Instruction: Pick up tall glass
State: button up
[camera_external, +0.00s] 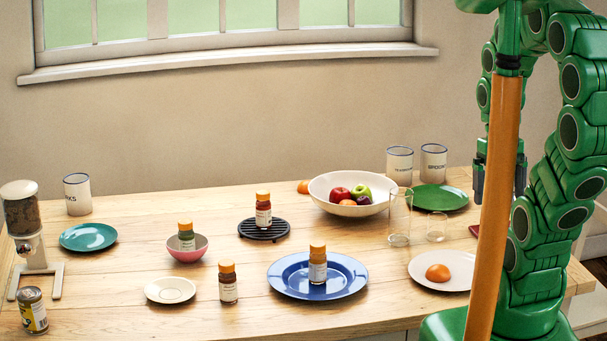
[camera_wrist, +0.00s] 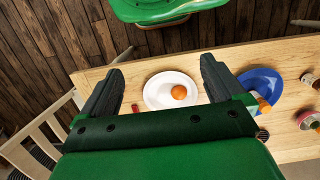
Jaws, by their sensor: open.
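The tall glass (camera_external: 398,218) is clear and stands upright on the wooden table, right of centre in the external view. It is in front of the fruit bowl and just left of a shorter clear glass (camera_external: 436,227). I cannot make out the tall glass in the wrist view. My gripper (camera_wrist: 162,66) is open, with nothing between its fingers. In the external view its dark fingers (camera_external: 479,184) show to the right of the tall glass, apart from it, partly hidden behind my orange column.
A fruit bowl (camera_external: 320,196), a green plate (camera_external: 440,197) and white canisters (camera_external: 399,165) stand close to the tall glass. A white plate with an orange (camera_external: 438,272) lies in front. A blue plate (camera_external: 345,283) bears a bottle (camera_external: 318,265). A chair (camera_wrist: 40,135) stands beside the table.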

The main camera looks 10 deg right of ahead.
notch_tip(320, 180, up, 5)
jog(key=w+a+m+t+y, duration=0.2)
jog(key=w+a+m+y, duration=0.55)
jog(key=w+a, duration=0.6)
jog(key=m+t+y, duration=0.3)
jog(key=m+t, duration=0.7)
jog(key=m, duration=1)
send_over(412, 198)
jog(key=s+d, duration=0.2)
jog(key=shift+n, duration=0.25)
notch_tip(412, 198, down, 23)
jog(key=shift+a+r, duration=0.1)
jog(key=shift+a, duration=0.05)
jog(key=shift+w+a+f, duration=0.1)
jog(key=shift+f, duration=0.35)
jog(key=shift+x, duration=3.75)
jog(key=shift+w, duration=0.15)
